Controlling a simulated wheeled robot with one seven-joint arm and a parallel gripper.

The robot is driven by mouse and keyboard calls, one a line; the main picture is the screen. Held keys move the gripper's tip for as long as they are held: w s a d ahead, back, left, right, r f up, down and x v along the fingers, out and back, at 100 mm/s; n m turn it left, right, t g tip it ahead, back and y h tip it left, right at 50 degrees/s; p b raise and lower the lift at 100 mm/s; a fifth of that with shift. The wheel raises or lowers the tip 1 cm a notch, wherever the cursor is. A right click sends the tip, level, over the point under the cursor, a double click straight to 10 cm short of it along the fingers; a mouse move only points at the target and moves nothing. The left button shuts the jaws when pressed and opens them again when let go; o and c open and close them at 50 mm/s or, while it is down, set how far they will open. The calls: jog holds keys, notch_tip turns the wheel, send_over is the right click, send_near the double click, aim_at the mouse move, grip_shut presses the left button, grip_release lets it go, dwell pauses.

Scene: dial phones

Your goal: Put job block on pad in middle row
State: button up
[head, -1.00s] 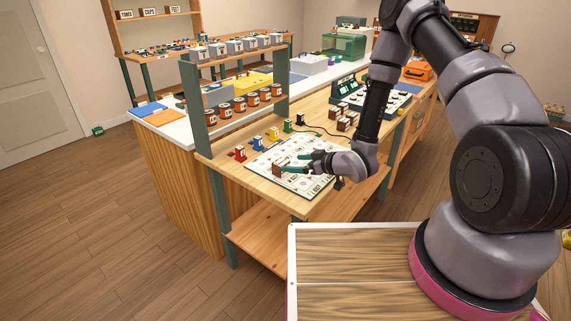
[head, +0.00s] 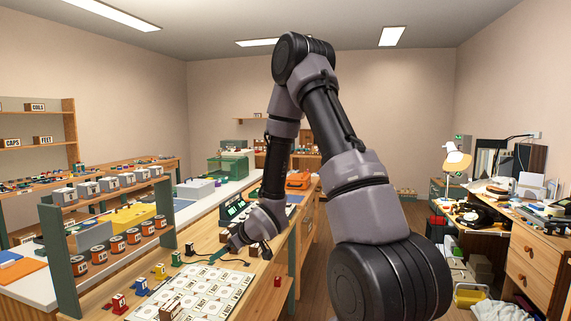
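A white mat (head: 215,290) printed with rows of pads lies on the wooden bench, its near part cut off by the frame's bottom edge. A brown block with a pale face (head: 171,309) stands on the mat's near left part; I cannot read its label or tell its row. My gripper (head: 218,254) is over the mat's far edge, clear of that block. Its dark green fingers are small and partly merged with the bench behind, so I cannot tell whether they are open. Other brown blocks are partly hidden behind my wrist.
Small coloured stands in red (head: 119,304), blue (head: 141,286) and yellow (head: 159,271) line the mat's left side. A shelf rack with brown jars (head: 118,244) rises left of them. A dark console (head: 235,210) stands behind my wrist. A cluttered desk (head: 520,230) is at the right.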

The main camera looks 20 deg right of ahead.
jog(key=s+d+r+m+h, duration=0.2)
jog(key=s+d+r, duration=0.1)
jog(key=r, duration=0.4)
jog(key=s+d+r+m+h, duration=0.1)
jog(key=s+d+r+m, duration=0.2)
jog(key=r, duration=0.4)
jog(key=s+d+r+m+h, duration=0.2)
jog(key=d+r, duration=0.2)
jog(key=r, duration=0.4)
jog(key=s+r+m+g+y, duration=0.1)
jog(key=s+r, duration=0.3)
jog(key=s, duration=0.5)
jog(key=s+a+r+m+y, duration=0.1)
jog(key=s+r+m, duration=0.3)
jog(key=s, duration=0.6)
jog(key=shift+s+r+g, duration=0.2)
jog(key=shift+r+g, duration=0.2)
jog(key=shift+r, duration=0.3)
